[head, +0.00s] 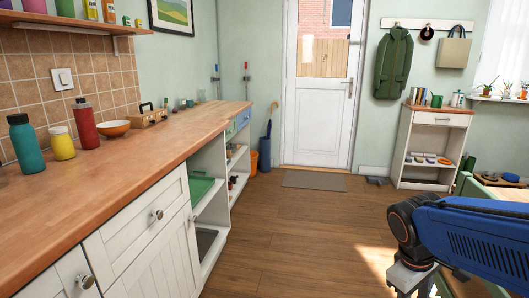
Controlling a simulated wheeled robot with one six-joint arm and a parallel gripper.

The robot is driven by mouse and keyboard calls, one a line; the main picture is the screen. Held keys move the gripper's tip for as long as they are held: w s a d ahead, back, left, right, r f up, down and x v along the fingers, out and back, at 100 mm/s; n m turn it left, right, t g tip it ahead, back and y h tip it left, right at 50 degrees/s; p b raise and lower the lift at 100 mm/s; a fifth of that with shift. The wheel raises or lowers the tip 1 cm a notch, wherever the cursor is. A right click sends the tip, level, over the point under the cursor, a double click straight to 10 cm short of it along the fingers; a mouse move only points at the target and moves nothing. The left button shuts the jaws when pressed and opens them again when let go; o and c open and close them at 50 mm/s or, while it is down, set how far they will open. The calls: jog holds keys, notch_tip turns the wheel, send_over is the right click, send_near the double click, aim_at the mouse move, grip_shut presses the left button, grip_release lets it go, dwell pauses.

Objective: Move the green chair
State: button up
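My blue arm reaches in from the right edge of the head view. Its grey end, my gripper (410,279), points down near the bottom edge and is partly cut off, so I cannot tell whether it is open or shut. No whole chair shows. A green-edged piece of furniture (466,187) stands at the right, mostly hidden by my arm and cut off by the frame. I cannot tell whether it is a chair or a table. A little green also shows just beside my gripper, too hidden to identify.
A wooden counter (120,165) with bottles and a bowl runs along the left. A white door (319,95) with a grey mat (314,180) is at the back. A white shelf unit (430,148) stands at the back right. The wooden floor (300,235) between is clear.

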jog(key=s+a+r+m+t+y, duration=0.3)
jog(key=a+r+m+t, duration=0.1)
jog(key=a, duration=0.3)
jog(key=shift+s+a+r+m, duration=0.15)
jog(key=shift+s+r+m, duration=0.15)
jog(key=shift+r, duration=0.15)
